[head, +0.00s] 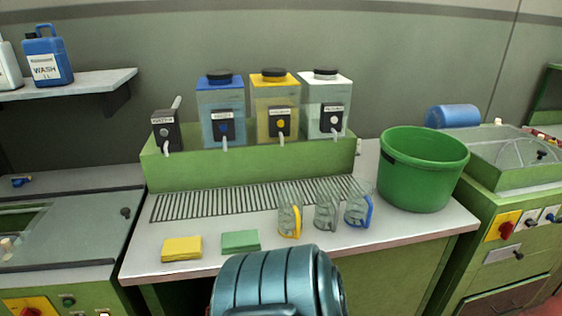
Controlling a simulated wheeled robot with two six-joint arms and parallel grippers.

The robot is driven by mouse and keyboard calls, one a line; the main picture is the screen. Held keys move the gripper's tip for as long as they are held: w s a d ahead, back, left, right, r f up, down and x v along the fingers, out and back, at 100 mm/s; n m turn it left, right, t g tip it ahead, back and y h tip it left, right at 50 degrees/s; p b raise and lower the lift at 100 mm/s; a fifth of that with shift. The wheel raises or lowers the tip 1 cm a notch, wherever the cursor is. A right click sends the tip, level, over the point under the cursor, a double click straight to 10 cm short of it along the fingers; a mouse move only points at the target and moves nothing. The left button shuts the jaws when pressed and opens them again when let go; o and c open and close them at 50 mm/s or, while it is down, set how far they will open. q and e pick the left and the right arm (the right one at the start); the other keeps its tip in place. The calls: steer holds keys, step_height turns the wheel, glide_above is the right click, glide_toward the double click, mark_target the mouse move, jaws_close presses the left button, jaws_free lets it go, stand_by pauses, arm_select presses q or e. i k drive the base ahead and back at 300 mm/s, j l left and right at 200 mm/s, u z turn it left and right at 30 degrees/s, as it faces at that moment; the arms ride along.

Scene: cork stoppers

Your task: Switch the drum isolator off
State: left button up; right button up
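A red rotary isolator handle on a yellow plate (504,227) is on the green front of the right-hand machine (520,215). A second red handle on a yellow plate (30,306) is on the left-hand machine, cut by the bottom edge. I cannot read a label telling which is the drum isolator, and the on or off setting of either handle is too small to tell. Neither of my grippers is in view.
Between the machines, a counter (200,212) holds a green tub (420,170), several jugs (326,212), a yellow pad (181,249) and a green pad (240,241). Dispensers (275,120) stand behind. More small controls (532,222) sit beside the right isolator.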

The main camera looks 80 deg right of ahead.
mark_target(506, 228)
steer(key=z, duration=4.25)
